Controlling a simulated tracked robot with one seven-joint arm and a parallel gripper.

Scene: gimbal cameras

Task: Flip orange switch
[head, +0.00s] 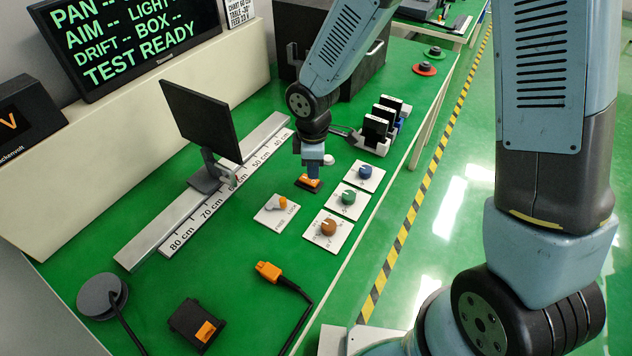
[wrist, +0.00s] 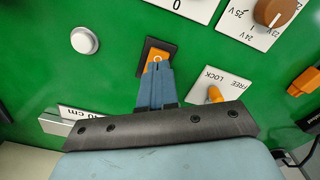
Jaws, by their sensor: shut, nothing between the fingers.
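The orange switch (head: 307,183) is a small orange rocker on a dark base, lying on the green bench among the control plates. In the wrist view the switch (wrist: 158,53) shows its upper end with a white round mark; its lower part is hidden behind my fingers. My gripper (head: 313,176) points down over the switch in the head view. Its blue fingers (wrist: 157,67) are together with nothing between them, and their tips overlap the switch. I cannot tell whether they touch it or which way the rocker is tilted.
Right of the switch stand plates with a blue knob (head: 365,171), a green knob (head: 348,197) and a brown-orange knob (head: 328,227). An orange lever (head: 282,203) on a FREE/LOCK plate and a white button (wrist: 85,40) are close by. A ruled rail (head: 205,195) lies left.

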